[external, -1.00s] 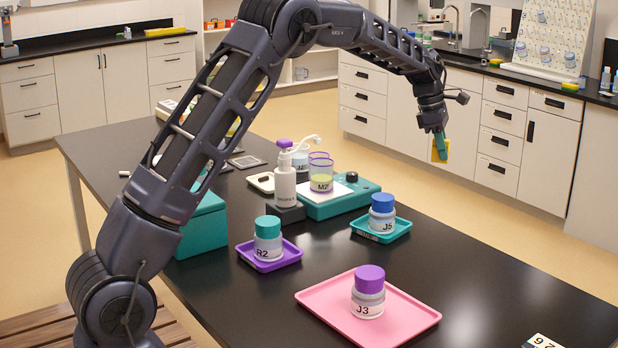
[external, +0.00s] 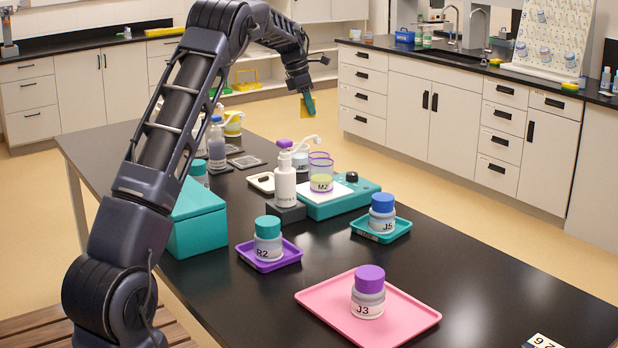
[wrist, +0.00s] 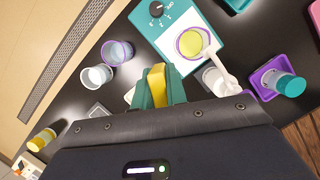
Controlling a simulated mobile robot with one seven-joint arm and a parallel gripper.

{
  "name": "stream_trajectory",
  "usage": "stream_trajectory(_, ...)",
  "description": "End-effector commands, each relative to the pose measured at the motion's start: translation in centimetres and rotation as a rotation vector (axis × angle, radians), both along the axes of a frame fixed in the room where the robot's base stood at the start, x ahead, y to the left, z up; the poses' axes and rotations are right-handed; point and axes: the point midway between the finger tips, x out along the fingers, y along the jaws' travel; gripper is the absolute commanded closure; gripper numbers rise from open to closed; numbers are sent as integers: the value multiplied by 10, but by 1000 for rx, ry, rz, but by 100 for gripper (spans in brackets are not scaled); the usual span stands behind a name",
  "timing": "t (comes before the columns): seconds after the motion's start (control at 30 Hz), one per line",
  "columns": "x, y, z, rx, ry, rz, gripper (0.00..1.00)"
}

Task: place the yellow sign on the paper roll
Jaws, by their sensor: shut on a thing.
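My gripper (external: 309,104) hangs in the air above the far part of the black table in the external view, its teal fingers pointing down. In the wrist view my gripper (wrist: 159,88) is shut on the yellow sign (wrist: 157,85), a yellow piece between the two teal fingers. In the external view the sign is mostly covered by the fingers. I cannot make out a paper roll in either view; my arm hides part of the table's far left side.
The black table (external: 480,260) holds a teal device (external: 340,203) with a beaker, a white pump bottle (external: 285,185), a teal box (external: 195,225), and jars on a purple tray (external: 270,262), a teal tray (external: 400,230) and a pink tray (external: 412,325). Bottles stand at the far left.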

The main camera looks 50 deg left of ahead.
Motion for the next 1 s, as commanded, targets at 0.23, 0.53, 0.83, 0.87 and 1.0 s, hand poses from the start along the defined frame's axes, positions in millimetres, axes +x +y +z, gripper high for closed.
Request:
stream_trajectory(0.23,-58,97,7,1,1,118,100)
stream_trajectory(0.53,-142,199,16,2,2,255,100)
stream_trajectory(0.83,-238,287,23,3,4,388,100)
stream_trajectory(0.87,-249,295,24,3,4,402,100)
stream_trajectory(1.0,-291,325,28,3,5,454,100)
